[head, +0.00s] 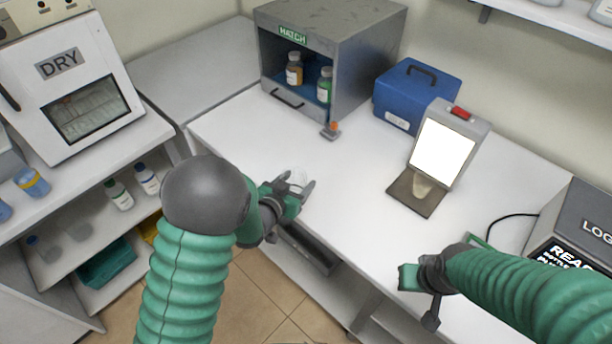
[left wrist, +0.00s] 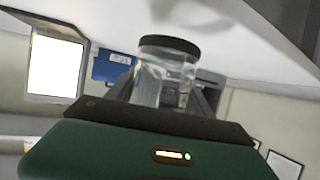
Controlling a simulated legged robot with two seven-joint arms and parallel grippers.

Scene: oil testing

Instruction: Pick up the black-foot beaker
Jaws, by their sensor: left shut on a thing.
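The black-foot beaker (left wrist: 165,75) is clear glass with a black band at one end, seen close up in the left wrist view. In the head view it is a small pale clear shape (head: 297,178) at the near edge of the white table. My left gripper (head: 300,192) is shut on the beaker, one finger to each side of the glass. The wrist picture looks upside down, with the black end towards the white surface; I cannot tell whether it touches. My right gripper (head: 418,285) is over the table's front part at lower right, with nothing visible in it.
A grey hatch cabinet (head: 352,50) with two bottles stands at the back. A blue case (head: 415,92) and a bright panel (head: 443,150) stand right of it. A grey box (head: 585,225) is at the right edge. The table's middle (head: 345,190) is clear.

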